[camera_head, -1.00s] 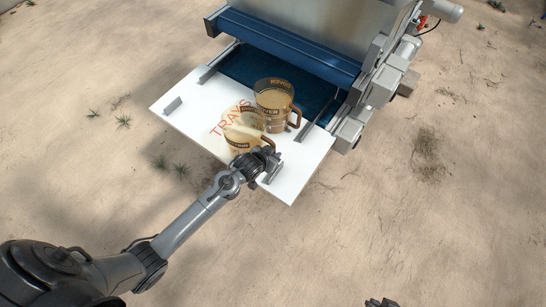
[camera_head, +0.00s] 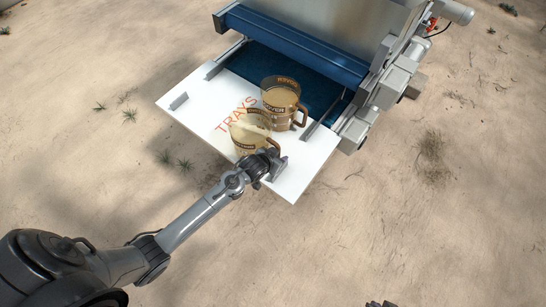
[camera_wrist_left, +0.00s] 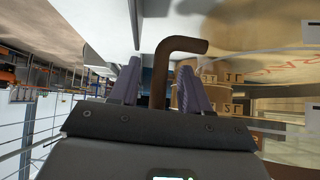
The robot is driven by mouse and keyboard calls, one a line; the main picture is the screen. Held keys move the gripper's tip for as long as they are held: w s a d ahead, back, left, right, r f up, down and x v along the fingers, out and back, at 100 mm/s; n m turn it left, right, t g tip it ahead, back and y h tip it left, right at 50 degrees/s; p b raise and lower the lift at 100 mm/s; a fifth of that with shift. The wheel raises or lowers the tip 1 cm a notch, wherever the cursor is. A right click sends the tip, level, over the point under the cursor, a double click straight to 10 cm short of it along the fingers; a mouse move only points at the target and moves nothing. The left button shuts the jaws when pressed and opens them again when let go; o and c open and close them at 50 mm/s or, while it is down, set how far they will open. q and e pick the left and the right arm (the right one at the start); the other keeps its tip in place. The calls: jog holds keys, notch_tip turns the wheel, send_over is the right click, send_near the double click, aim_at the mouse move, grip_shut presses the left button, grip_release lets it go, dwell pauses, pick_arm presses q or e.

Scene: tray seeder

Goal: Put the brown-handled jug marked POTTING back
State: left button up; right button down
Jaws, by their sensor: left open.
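In the left wrist view, a brown handle (camera_wrist_left: 163,78) lies between the spread fingers of my left gripper (camera_wrist_left: 158,82), with a gap showing. That jug's body (camera_wrist_left: 216,97) is to the right. Only a dark tip of my right gripper (camera_head: 381,303) shows at the bottom edge.
The seeder's blue roller (camera_head: 290,45) and dark blue belt (camera_head: 262,70) lie behind the board. Small grey guides, one at the left (camera_head: 179,101), stand on the board. Grey machine housings (camera_head: 385,95) are at the right. Sandy ground surrounds it.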

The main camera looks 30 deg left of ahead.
pick_arm(q)
jog(key=s+d+r+g, duration=0.1)
jog(key=s+r, duration=0.3)
jog(key=s, duration=0.5)
jog(key=s+d+r+g+p, duration=0.1)
jog(key=s+r+g, duration=0.1)
jog(key=s+r, duration=0.3)
jog(key=s+d+r+m+g, duration=0.1)
jog(key=s+r, duration=0.3)
jog(key=s, duration=0.8)
jog(key=shift+s+r+g, duration=0.15)
jog(key=shift+s+g, duration=0.25)
jog(key=shift+g, duration=0.3)
jog(key=shift+d+r, duration=0.1)
notch_tip(320, 180, up, 18)
jog(key=p, duration=1.8)
jog(key=shift+f, duration=0.25)
